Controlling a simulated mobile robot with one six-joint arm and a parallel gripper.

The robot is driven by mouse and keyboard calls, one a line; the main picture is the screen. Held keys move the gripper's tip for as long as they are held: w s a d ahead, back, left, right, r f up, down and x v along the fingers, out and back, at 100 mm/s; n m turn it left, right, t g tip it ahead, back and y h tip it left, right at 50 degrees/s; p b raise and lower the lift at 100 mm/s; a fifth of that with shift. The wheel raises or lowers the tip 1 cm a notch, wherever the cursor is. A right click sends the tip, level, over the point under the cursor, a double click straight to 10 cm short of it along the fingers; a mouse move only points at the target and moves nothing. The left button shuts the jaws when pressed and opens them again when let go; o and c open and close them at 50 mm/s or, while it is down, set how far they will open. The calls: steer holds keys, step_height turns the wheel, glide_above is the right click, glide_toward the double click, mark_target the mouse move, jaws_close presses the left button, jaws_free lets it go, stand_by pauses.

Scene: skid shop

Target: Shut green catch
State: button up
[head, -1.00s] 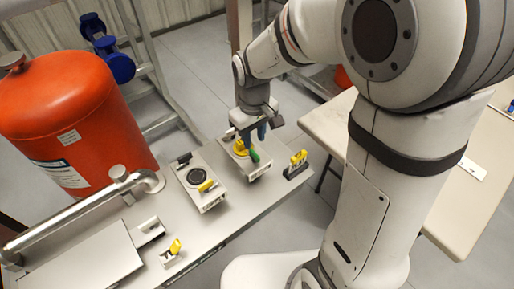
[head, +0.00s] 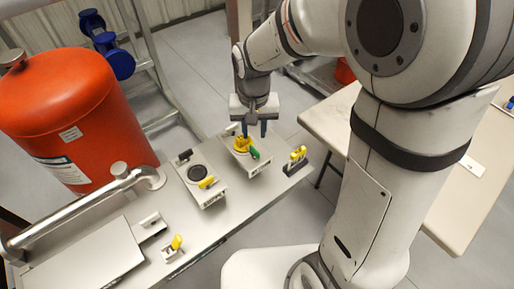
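The green catch (head: 255,154) is a small green lever at the front end of a grey box unit (head: 261,166) with a yellow round part (head: 243,146) on top. The unit stands on the grey bench towards its right end. Whether the catch is latched is too small to tell. My gripper (head: 254,133) points down just above and behind the catch. Its two dark blue fingers are apart with nothing seen between them. They look clear of the catch, and partly cover the back of the unit.
A similar unit with a black disc and yellow catch (head: 207,183) stands to the left. Another yellow-handled catch (head: 298,154) is at the right end, one (head: 176,243) at the front. A red tank (head: 75,115) and grey pipe (head: 80,205) stand left. A beige table (head: 335,125) is right.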

steer(key=m, duration=0.7)
steer(key=shift+r, duration=0.4)
steer(key=shift+p, duration=0.3)
steer(key=m, duration=0.3)
steer(key=shift+r+m, duration=0.4)
